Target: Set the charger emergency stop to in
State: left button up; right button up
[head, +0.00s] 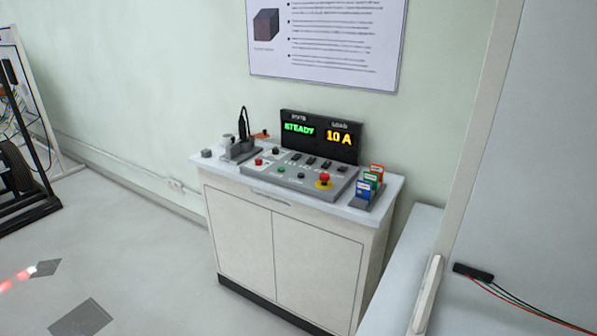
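The charger emergency stop looks to be the red mushroom button on a yellow base (323,181), at the right front of the grey control panel (300,183). From here I cannot tell whether the button is in or out. The panel lies on top of a white cabinet (290,245) against the wall. Behind it a black display (320,136) reads "STEADY" in green and "10 A" in orange. Smaller red, green and black controls sit on the panel. Neither of my grippers shows in the head view.
Coloured cards stand in a grey holder (369,187) right of the panel. A grey device with a black upright part (240,147) stands at left. A white bench (405,260) and grey panel (530,150) bound the right. The floor in front of the cabinet's left is mostly clear.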

aim_at(323, 177)
jog(key=j, duration=0.55)
jog(key=i+j, duration=0.65)
jog(key=j, duration=0.3)
